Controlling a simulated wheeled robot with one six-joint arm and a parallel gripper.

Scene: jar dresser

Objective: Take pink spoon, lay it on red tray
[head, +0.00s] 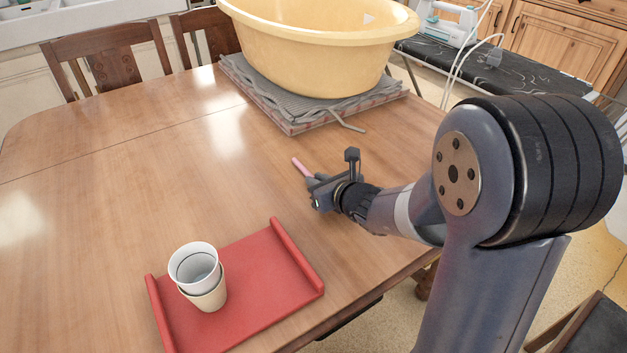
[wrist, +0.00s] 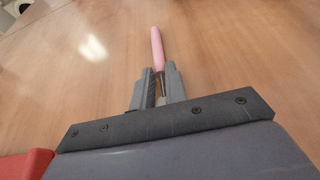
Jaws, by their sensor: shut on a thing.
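The pink spoon (head: 300,167) shows as a pink handle sticking out past my gripper (head: 313,184) in the head view. In the wrist view the pink spoon (wrist: 157,48) points away from me, between the fingertips of my gripper (wrist: 160,82), which is shut on it. The rest of the spoon is hidden by the fingers. I cannot tell whether the spoon touches the table. The red tray (head: 262,284) lies on the table, nearer and to the left of my gripper. A corner of the red tray (wrist: 25,165) shows at the lower left of the wrist view.
Two nested cups (head: 197,275), white in cream, stand on the left part of the tray. A large yellow tub (head: 320,45) sits on a grey cloth-topped slab (head: 290,112) at the back of the wooden table (head: 120,185). The table's left and middle are clear.

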